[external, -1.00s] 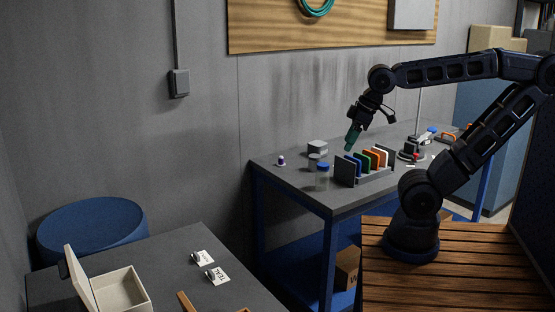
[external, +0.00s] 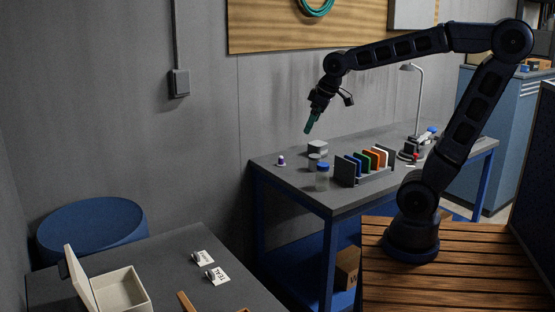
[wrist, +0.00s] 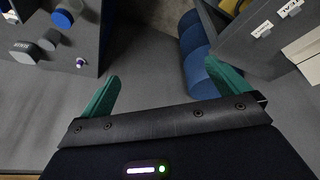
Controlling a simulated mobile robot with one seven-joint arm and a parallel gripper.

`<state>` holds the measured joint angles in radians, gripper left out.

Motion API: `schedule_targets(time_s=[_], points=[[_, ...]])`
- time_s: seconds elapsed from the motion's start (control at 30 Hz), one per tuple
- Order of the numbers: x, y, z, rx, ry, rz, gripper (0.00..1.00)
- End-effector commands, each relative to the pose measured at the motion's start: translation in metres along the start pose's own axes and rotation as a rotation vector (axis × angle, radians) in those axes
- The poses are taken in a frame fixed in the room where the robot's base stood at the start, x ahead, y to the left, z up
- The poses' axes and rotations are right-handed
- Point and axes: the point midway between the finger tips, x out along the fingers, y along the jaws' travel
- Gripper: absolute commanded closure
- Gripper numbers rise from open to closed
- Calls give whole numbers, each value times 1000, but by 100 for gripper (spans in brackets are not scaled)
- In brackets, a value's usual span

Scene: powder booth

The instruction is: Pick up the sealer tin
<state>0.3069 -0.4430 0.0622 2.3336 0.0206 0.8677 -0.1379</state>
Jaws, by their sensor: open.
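My gripper (external: 309,127) hangs in the air above the back left end of the grey workbench (external: 290,179). It is open and empty; its two green fingers (wrist: 166,86) stand wide apart in the wrist view. Below it is a grey tin-like block (external: 318,147), with a label in the wrist view (wrist: 22,50). A small grey pot (external: 314,160) stands beside it, also in the wrist view (wrist: 48,40). I cannot read which one is the sealer tin.
A small purple-topped bottle (external: 281,160) stands to the left. A rack of coloured panels (external: 366,179) stands to the right. A lamp (external: 419,95) rises farther right. A second table (external: 180,262) holds an open white box (external: 123,290) and labels. A blue drum (external: 92,228) stands behind it.

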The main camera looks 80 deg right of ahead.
Motion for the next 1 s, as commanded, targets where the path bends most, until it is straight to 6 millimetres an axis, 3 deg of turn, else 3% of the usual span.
schedule_targets(time_s=[0.2,0.5,0.77,1.0], points=[[28,56,-51,52,-20,33,0],[76,150,-102,121,-35,64,0],[124,250,-123,186,-43,82,0],[172,353,-119,254,-44,95,0]])
